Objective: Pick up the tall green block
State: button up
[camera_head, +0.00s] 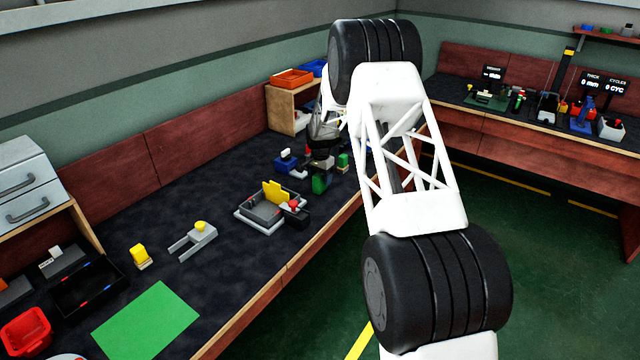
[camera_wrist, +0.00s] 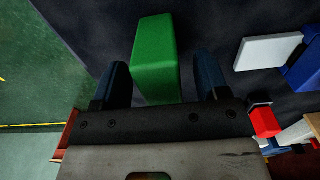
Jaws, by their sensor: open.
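The tall green block (camera_wrist: 155,45) lies between the two blue fingers of my gripper (camera_wrist: 161,70) in the wrist view. The fingers are open, with a visible gap on each side of the block. The block's lower end reaches toward the dark palm of the gripper; whether it touches the palm cannot be told. In the head view, my gripper (camera_head: 322,150) is low over the dark bench, partly hidden by its own wrist. A green block (camera_head: 319,184) shows just below it, and a smaller green piece (camera_head: 343,160) is to its right.
In the wrist view, a white block (camera_wrist: 267,51) and a blue part (camera_wrist: 305,68) stand at right, with a red piece (camera_wrist: 264,121) below. In the head view, a grey tray (camera_head: 262,212) with a yellow plate is nearby. The bench's front edge (camera_head: 290,268) runs close by.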

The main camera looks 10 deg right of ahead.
jog(key=shift+f, duration=1.1)
jog(key=shift+c, duration=0.3)
jog(key=c, duration=1)
